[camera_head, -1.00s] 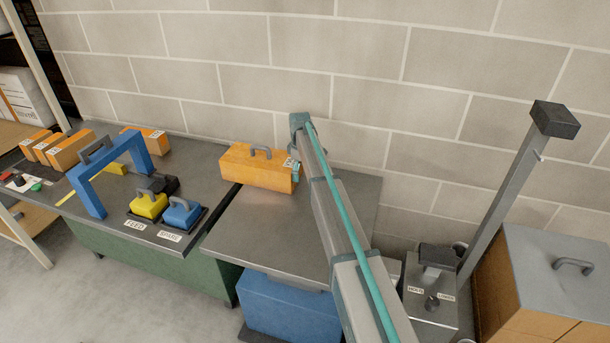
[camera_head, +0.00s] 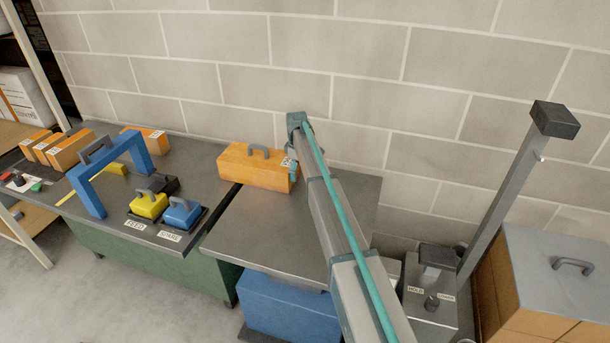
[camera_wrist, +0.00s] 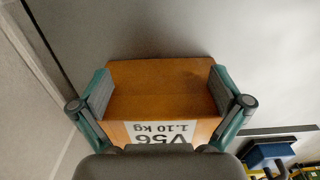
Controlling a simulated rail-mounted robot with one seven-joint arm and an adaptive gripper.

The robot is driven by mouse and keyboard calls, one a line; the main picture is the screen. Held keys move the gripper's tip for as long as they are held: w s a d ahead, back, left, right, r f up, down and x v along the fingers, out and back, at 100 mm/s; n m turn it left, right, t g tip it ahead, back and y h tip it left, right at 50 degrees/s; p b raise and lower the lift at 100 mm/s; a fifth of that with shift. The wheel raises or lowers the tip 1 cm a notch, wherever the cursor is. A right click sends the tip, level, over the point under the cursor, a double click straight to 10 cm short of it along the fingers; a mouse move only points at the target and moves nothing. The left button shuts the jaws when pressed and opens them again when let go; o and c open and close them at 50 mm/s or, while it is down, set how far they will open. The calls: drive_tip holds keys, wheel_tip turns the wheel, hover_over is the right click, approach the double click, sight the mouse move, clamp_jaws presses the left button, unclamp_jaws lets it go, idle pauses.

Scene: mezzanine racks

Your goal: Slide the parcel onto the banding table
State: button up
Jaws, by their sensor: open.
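The parcel (camera_head: 255,170) is a long orange box with a grey handle on top. It lies at the back, its right part on the grey metal table (camera_head: 275,230) and its left end reaching over the seam to the banding table (camera_head: 205,160) with the blue arch. My gripper (camera_head: 292,163) is at the parcel's right end, partly hidden by my arm. In the wrist view, the open fingers of my gripper (camera_wrist: 160,75) stand on either side of the parcel (camera_wrist: 160,90), very close to its sides. Its label reads V56, 1.10 kg.
The blue arch (camera_head: 88,185) stands on the banding table, with yellow (camera_head: 149,205) and blue (camera_head: 183,213) handled blocks at its front. Several orange boxes (camera_head: 72,150) lie farther left. A block wall is behind. A post (camera_head: 510,190) rises at right.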

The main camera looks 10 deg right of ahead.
idle(0.3)
drive_tip(key=shift+s+d, duration=0.3)
drive_tip(key=shift+d, duration=0.35)
drive_tip(key=shift+s+d, duration=0.3)
drive_tip(key=shift+d, duration=0.35)
wheel_tip(320, 180, up, 13)
drive_tip(key=p, duration=0.5)
drive_tip(key=shift+a, duration=0.1)
